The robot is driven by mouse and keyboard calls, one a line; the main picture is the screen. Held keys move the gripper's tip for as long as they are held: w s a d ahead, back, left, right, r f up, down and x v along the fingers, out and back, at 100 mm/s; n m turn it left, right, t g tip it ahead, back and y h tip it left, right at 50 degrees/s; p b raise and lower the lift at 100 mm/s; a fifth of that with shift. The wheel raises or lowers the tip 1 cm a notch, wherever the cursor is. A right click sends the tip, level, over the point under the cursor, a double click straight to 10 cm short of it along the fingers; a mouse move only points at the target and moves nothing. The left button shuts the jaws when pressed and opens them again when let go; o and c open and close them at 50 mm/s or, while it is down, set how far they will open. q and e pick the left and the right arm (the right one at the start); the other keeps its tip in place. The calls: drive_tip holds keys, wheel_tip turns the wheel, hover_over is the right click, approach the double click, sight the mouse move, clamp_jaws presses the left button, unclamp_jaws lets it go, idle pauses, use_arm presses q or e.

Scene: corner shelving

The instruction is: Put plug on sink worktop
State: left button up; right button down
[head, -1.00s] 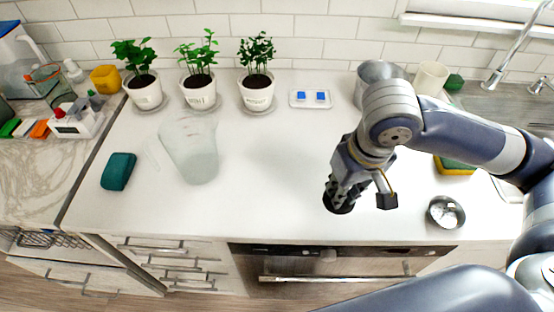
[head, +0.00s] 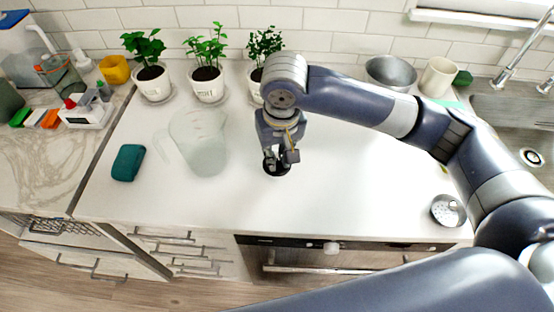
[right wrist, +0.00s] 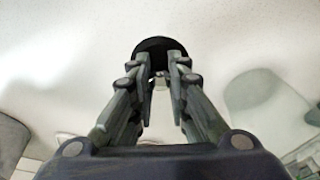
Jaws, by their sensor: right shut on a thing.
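The plug is a round black disc (head: 279,172), seen at the tip of my right gripper (head: 277,160). In the right wrist view the dark plug (right wrist: 157,45) sits between the fingertips (right wrist: 160,80), which are shut on it. The gripper points down over the middle of the white worktop (head: 330,205), to the right of the clear jug. I cannot tell whether the plug touches the surface. The sink (head: 515,110) is at the far right, with a drain hole (head: 531,157) showing. My left gripper is not in view.
A clear jug (head: 203,145) and a teal sponge (head: 128,162) stand left of the gripper. Several potted plants (head: 208,82) line the wall. A metal bowl (head: 390,72), a cream mug (head: 438,76) and a small metal strainer (head: 447,211) are at right. The worktop's front middle is clear.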

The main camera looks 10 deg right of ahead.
sight(277, 164)
wheel_tip(277, 164, down, 3)
drive_tip(key=shift+p, duration=0.35)
drive_tip(key=shift+f, duration=0.25)
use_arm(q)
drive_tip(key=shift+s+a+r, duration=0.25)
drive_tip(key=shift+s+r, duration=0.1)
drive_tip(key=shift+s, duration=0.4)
use_arm(e)
drive_tip(key=shift+f, duration=0.15)
drive_tip(key=c, duration=1.5)
unclamp_jaws()
drive_tip(key=shift+c, duration=0.2)
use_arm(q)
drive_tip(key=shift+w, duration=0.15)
